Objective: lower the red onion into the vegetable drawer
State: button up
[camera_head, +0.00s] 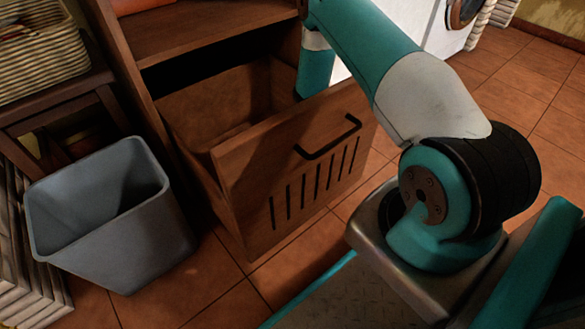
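The vegetable drawer (240,180) is a deep wooden bin with a slotted front and a dark bar handle. It stands pulled out of the wooden cabinet, open at the top. My arm reaches over to the drawer's right rear part, and its teal end goes down behind the drawer front. My gripper is not visible; the arm and the drawer front hide that area. No red onion shows in this view, so I cannot tell whether it is held or inside the drawer.
A grey-blue bin (150,240) stands open and looks empty just left of the drawer. A striped basket (50,60) sits on a dark wooden stand at the upper left. A white appliance (420,25) is behind my arm. Tiled floor (530,85) is clear at right.

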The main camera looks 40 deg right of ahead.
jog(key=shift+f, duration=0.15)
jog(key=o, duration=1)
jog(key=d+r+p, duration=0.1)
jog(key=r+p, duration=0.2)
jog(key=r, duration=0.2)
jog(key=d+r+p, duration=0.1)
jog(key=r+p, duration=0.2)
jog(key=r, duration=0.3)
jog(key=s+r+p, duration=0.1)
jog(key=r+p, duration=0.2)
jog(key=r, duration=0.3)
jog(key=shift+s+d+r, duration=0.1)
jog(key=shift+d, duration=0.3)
